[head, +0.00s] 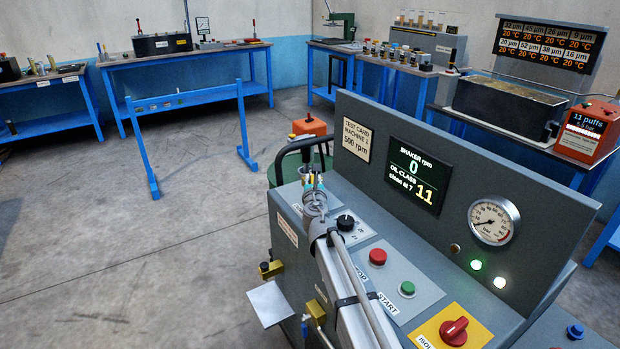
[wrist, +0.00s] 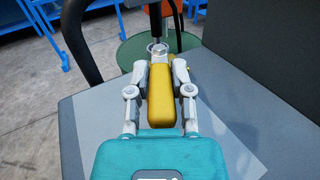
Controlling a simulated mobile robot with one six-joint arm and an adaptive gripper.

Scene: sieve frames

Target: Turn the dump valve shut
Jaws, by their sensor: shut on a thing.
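A yellow lever handle (wrist: 161,98) lies lengthwise in the middle of the wrist view, and it looks like the dump valve's handle. Its far end meets a bright metal nut (wrist: 158,49) beside a dark upright pipe. My gripper (wrist: 160,72) is shut on the yellow handle, one finger on each side. In the head view my gripper (head: 312,176) is at the far left corner of the grey machine (head: 350,222). There the handle is mostly hidden by my gripper and wrist.
A green drum (wrist: 134,54) stands beyond the handle, with a black curved hose or rail (wrist: 75,45) at its left. The machine's upright panel (head: 440,180) rises to the right, with buttons and a red switch (head: 454,330) in front. The floor to the left is open around a blue stand (head: 140,145).

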